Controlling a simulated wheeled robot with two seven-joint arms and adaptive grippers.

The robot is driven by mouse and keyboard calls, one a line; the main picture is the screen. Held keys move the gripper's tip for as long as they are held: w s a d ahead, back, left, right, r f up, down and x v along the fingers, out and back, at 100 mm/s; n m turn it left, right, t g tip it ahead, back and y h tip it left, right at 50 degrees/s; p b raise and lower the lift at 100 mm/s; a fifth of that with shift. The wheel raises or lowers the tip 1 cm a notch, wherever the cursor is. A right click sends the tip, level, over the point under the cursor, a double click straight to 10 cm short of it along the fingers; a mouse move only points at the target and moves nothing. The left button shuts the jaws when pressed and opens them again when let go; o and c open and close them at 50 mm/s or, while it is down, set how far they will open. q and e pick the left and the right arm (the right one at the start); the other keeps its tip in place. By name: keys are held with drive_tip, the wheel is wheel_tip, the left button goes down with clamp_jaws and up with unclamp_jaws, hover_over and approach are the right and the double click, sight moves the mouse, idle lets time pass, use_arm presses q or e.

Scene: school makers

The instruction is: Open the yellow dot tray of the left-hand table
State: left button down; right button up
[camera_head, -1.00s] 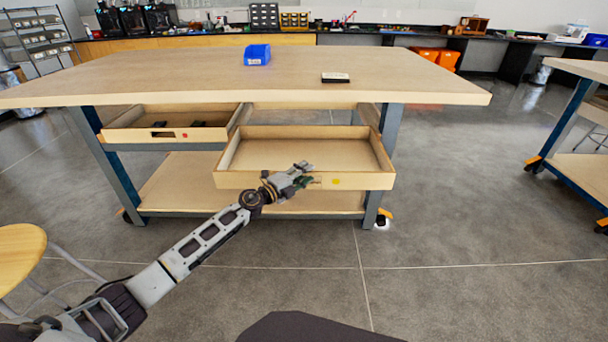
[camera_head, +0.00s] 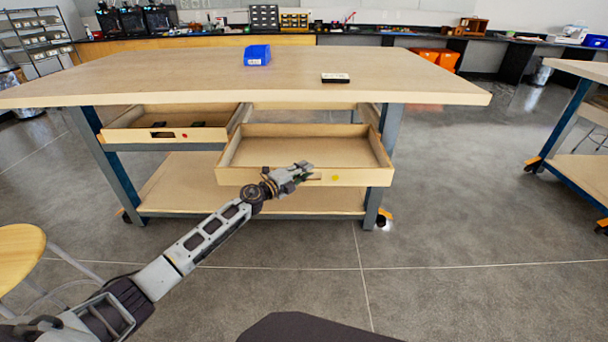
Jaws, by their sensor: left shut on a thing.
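The yellow dot tray (camera_head: 355,178) is a shallow wooden drawer with a yellow dot on its front. It stands pulled well out from under the table (camera_head: 200,95), and its bare floor shows empty. My left gripper (camera_head: 304,171) is at the middle of the tray's front panel, left of the dot, and is shut on the panel. The fingertips hide the exact place of the grip. My right gripper is not in view.
A red dot tray (camera_head: 165,136) to the left also stands partly out, with dark items inside. A blue bin (camera_head: 257,55) and a small dark-and-white block (camera_head: 335,77) lie on the tabletop. A stool (camera_head: 20,250) stands at left. Floor at right is clear.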

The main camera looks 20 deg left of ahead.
use_arm(q)
drive_tip(key=shift+w+a, duration=0.3)
drive_tip(key=shift+w, duration=0.6)
drive_tip(key=shift+w+a+f+b, duration=0.1)
drive_tip(key=shift+w+b, duration=0.1)
drive_tip(key=shift+w, duration=0.2)
drive_tip(key=shift+w+a+b, duration=0.1)
drive_tip(key=shift+w+b, duration=0.05)
drive_tip(key=shift+w, duration=0.2)
drive_tip(key=shift+w+a, duration=0.15)
drive_tip(key=shift+w, duration=0.3)
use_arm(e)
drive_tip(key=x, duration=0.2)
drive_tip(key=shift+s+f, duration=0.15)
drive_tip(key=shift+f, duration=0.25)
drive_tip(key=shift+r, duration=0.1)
use_arm(q)
drive_tip(key=c, duration=1.4)
unclamp_jaws()
drive_tip(key=shift+c, duration=0.2)
drive_tip(key=shift+s+a, duration=0.1)
drive_tip(key=shift+s, duration=0.05)
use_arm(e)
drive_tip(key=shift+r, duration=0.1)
use_arm(q)
drive_tip(key=v, duration=1.1)
drive_tip(key=shift+s, duration=0.3)
